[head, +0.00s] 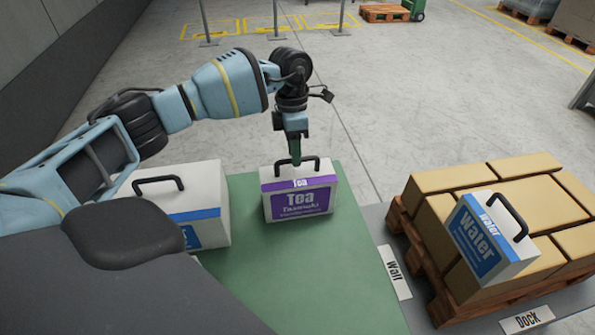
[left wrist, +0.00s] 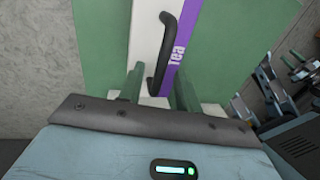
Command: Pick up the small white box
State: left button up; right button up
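The small white box (head: 298,197) has a purple "Tea" label and a black handle on top. It stands upright on the green surface in the head view. In the left wrist view the white box (left wrist: 146,40) shows from above, with its handle (left wrist: 163,50) running between my fingers. My left gripper (head: 295,158) points down at the handle from above. In the left wrist view its two green fingers (left wrist: 159,86) are apart, one on each side of the handle. I cannot tell whether either finger touches it. My right gripper is not in view.
A larger white box (head: 209,190) with a blue stripe stands to the left, partly behind my arm. A white-and-blue "Water" box (head: 490,240) sits on brown cartons (head: 518,168) on a pallet (head: 440,290) at right. Green surface (head: 340,270) in front of the Tea box is clear.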

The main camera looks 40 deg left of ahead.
aim_at(298, 184)
pick_arm(q)
jog(key=shift+s+d+f, duration=0.1)
jog(key=shift+f, duration=0.65)
jog(key=shift+s+d+f, duration=0.1)
jog(key=shift+f, duration=0.65)
grip_shut()
jog(key=shift+r, duration=0.1)
